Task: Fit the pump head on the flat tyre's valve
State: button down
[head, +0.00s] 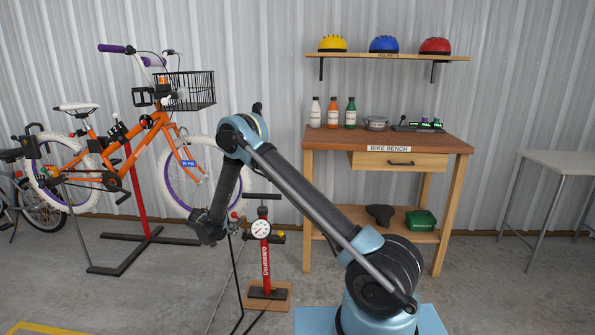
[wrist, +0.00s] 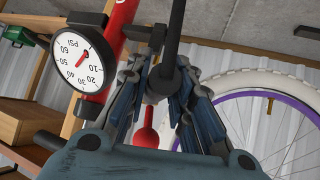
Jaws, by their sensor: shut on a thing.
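My gripper (head: 226,226) is low beside the red floor pump (head: 265,255). In the wrist view my gripper (wrist: 160,88) is shut on the dark pump head (wrist: 160,78), with a dark hose (wrist: 176,32) and a red lever-like part (wrist: 146,132) by it. The fingers hide part of the head. An orange bike hangs on a stand; its front wheel (head: 168,193), white tyre and purple rim, is behind my arm. The wheel also shows in the wrist view (wrist: 268,80). Its rear wheel (head: 38,193) is at left.
The pump's gauge (head: 261,228) is close to my gripper. The red repair stand (head: 134,195) has dark legs spread on the floor. The bike bench (head: 436,142) is at right, with bottles and a tin on top. Some floor in front of the bike is clear.

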jog(key=s+a, duration=0.4)
jog(key=s, duration=0.6)
jog(key=shift+a+f, duration=0.2)
jog(key=shift+f, duration=0.15)
dwell(0.7)
